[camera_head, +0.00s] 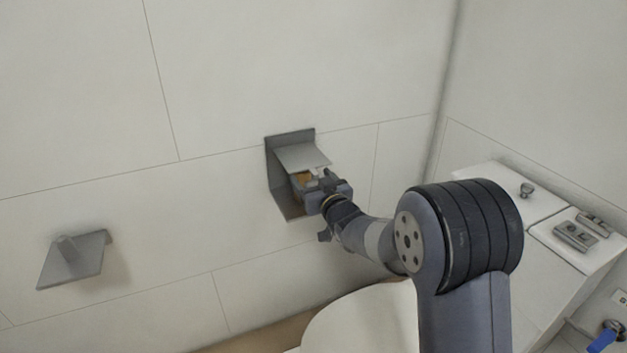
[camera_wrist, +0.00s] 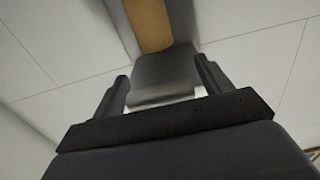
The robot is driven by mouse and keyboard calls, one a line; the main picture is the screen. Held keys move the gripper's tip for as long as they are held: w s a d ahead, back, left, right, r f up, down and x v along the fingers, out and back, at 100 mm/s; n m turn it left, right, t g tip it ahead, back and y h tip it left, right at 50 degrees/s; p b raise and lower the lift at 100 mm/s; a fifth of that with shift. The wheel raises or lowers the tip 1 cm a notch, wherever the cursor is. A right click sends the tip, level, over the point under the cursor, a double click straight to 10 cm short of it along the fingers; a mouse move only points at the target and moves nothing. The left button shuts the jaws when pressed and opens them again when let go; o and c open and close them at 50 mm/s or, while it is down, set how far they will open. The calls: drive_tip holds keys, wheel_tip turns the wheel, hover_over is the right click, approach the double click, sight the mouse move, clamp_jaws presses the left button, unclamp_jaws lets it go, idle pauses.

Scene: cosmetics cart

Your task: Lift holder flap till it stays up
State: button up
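The grey metal holder (camera_head: 276,185) is fixed to the tiled wall in the head view. Its flap (camera_head: 302,157) slopes out from the wall over a brown roll (camera_head: 304,178). My gripper (camera_head: 312,184) is at the front of the holder, just below the flap's outer edge. In the wrist view, my gripper's two fingers (camera_wrist: 162,84) stand apart, with the grey flap (camera_wrist: 163,68) showing between and beyond them. The brown roll (camera_wrist: 150,24) shows at the top of that view. I cannot tell whether the fingers touch the flap.
A second grey wall fitting (camera_head: 72,262) is at the lower left. A white rounded surface (camera_head: 362,322) lies below my arm. A white cabinet (camera_head: 560,285) with metal fittings stands at the right. The wall around the holder is clear.

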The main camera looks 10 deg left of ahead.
drive_tip(key=c, duration=1.3)
drive_tip(key=shift+r, duration=0.15)
